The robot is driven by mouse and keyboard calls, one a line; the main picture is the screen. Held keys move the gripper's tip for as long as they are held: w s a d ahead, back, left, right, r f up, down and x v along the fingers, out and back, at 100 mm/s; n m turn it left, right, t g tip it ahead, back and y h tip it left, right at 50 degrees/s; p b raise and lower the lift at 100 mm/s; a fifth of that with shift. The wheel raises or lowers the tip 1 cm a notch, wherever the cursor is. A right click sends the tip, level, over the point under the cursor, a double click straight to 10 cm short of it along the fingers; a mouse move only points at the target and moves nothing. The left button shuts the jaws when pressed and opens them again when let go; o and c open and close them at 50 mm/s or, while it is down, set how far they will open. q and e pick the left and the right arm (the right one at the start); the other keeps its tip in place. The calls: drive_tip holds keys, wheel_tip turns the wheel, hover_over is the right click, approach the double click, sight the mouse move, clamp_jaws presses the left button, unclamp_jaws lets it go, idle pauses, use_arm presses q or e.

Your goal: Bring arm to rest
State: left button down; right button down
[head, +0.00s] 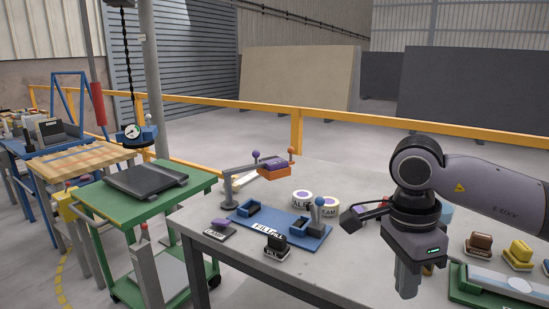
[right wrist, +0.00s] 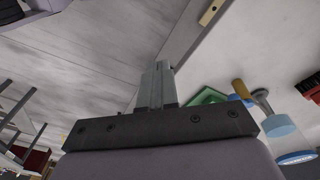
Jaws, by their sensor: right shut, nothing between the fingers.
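My right arm (head: 490,190) comes in from the right in the head view. My right gripper (head: 407,282) points down over the right half of the grey table (head: 305,272). Its fingers are shut together with nothing between them. The closed fingers also show in the right wrist view (right wrist: 157,85). Part of the table behind the gripper is hidden by it. My left gripper is not in view.
A blue tray (head: 290,226), a black stamp (head: 277,244) and tape rolls (head: 302,199) lie left of the gripper. Brown (head: 480,243) and yellow (head: 519,252) stamps and a green-based tray (head: 475,298) lie right. A green cart (head: 190,184) stands left, beyond an open floor gap.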

drive_tip(key=s+a+f+g+y, duration=0.25)
drive_tip(key=s+a+y, duration=0.2)
drive_tip(key=a, duration=0.45)
drive_tip(key=s+a+f+g+y, duration=0.25)
drive_tip(key=s+a+y, duration=0.2)
drive_tip(key=a, duration=0.35)
drive_tip(key=a+r+m+t+y, duration=0.1)
drive_tip(key=a+r+m+y, duration=0.5)
drive_tip(key=m+y, duration=0.5)
drive_tip(key=w+d+f+m+t+h, duration=0.4)
drive_tip(key=d+f+m+t, duration=0.25)
drive_tip(key=m+t, duration=0.65)
drive_tip(key=w+d+f+m+t+h, duration=0.4)
drive_tip(key=f+m+t, duration=0.4)
drive_tip(key=m, duration=0.9)
drive_tip(key=s+d+f+m+g+h, duration=0.3)
drive_tip(key=s+d+f+m, duration=0.3)
drive_tip(key=f, duration=0.4)
drive_tip(key=s+d+f+m+g+h, duration=0.2)
drive_tip(key=s+d+f+m+h, duration=0.3)
drive_tip(key=f, duration=0.4)
drive_tip(key=shift+s+d+f+m+g, duration=0.4)
drive_tip(key=shift+s+d, duration=0.4)
drive_tip(key=shift+s, duration=0.3)
